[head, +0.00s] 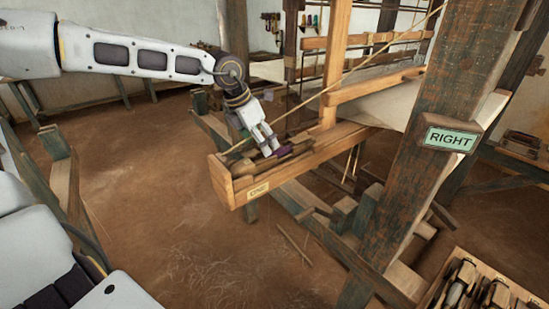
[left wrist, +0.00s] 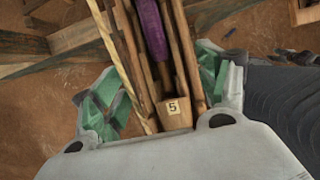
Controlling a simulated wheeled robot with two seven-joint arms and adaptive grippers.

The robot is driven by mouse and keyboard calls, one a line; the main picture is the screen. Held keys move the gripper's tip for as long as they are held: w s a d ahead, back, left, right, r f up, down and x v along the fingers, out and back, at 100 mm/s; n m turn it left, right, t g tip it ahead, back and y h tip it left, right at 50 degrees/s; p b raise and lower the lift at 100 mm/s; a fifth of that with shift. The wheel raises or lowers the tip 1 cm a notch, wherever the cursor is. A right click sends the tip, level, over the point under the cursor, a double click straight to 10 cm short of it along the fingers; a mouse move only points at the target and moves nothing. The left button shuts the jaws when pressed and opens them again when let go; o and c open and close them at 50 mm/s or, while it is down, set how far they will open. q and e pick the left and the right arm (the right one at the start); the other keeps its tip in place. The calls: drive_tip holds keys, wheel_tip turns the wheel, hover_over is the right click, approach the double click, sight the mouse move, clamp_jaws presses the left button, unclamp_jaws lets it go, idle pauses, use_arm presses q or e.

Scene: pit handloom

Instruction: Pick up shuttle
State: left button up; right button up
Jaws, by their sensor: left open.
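The shuttle is a wooden piece with purple thread (head: 287,151) in its middle, lying in the open wooden box at the near end of the loom beam. My left gripper (head: 270,150) reaches down over the box. Its green-padded fingers (left wrist: 158,88) are spread apart, one on each side of the shuttle. Contact cannot be told. My right gripper is out of view.
The box has a front wall with a small label (head: 258,189). A cord (head: 330,88) slants up from the box, passing close by my gripper. A thick post with a "RIGHT" sign (head: 449,139) stands to the right. A crate of tools (head: 480,290) is at bottom right. Bare floor lies in front.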

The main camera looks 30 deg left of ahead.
use_arm(q)
drive_tip(key=shift+w+f, duration=0.1)
drive_tip(key=shift+f, duration=0.1)
drive_tip(key=shift+f, duration=0.1)
drive_tip(key=shift+x, duration=2.55)
drive_tip(key=shift+w+d, duration=0.1)
drive_tip(key=c, duration=1.3)
drive_tip(key=shift+r, duration=5.1)
